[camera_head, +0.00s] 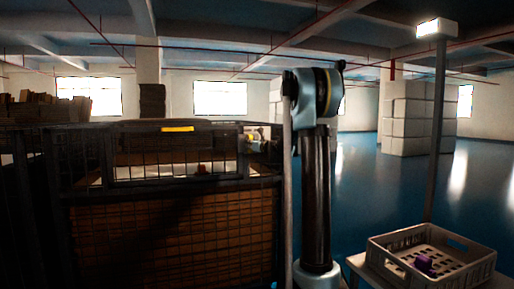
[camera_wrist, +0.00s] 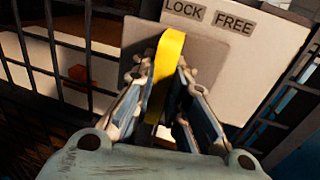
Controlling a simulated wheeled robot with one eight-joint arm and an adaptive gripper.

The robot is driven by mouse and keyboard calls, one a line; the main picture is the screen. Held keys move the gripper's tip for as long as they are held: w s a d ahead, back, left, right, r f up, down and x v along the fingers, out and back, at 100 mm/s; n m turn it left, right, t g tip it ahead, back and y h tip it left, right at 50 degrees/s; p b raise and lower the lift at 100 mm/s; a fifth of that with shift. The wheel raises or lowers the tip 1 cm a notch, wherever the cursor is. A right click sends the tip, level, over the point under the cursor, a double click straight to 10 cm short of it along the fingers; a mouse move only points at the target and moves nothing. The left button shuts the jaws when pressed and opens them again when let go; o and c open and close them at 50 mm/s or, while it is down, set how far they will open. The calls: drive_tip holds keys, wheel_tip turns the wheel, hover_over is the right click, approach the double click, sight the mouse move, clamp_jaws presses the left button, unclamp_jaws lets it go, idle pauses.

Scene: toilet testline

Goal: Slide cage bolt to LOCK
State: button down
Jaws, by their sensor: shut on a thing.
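The cage bolt shows as a yellow upright handle (camera_wrist: 168,60) in the wrist view. My gripper (camera_wrist: 160,78) is shut on it, with one finger on each side. The plate behind carries a LOCK label (camera_wrist: 185,11) and a FREE label (camera_wrist: 233,23) to its right. The top of the handle stands just below and left of the LOCK label. In the head view my gripper (camera_head: 255,143) is at the upper right of the dark wire cage (camera_head: 180,182). The bolt's lower part and its slot are hidden by my fingers.
Cage bars (camera_wrist: 60,60) stand left of my gripper in the wrist view. A yellow strip (camera_head: 177,129) is on the cage's top edge. A pale crate (camera_head: 388,262) with a purple item (camera_head: 424,264) stands at the lower right. Open blue floor lies beyond.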

drive_tip(key=shift+s+a, duration=0.15)
drive_tip(key=shift+a, duration=0.05)
drive_tip(key=c, duration=1.6)
unclamp_jaws()
drive_tip(key=shift+o, duration=0.2)
drive_tip(key=v, duration=1.2)
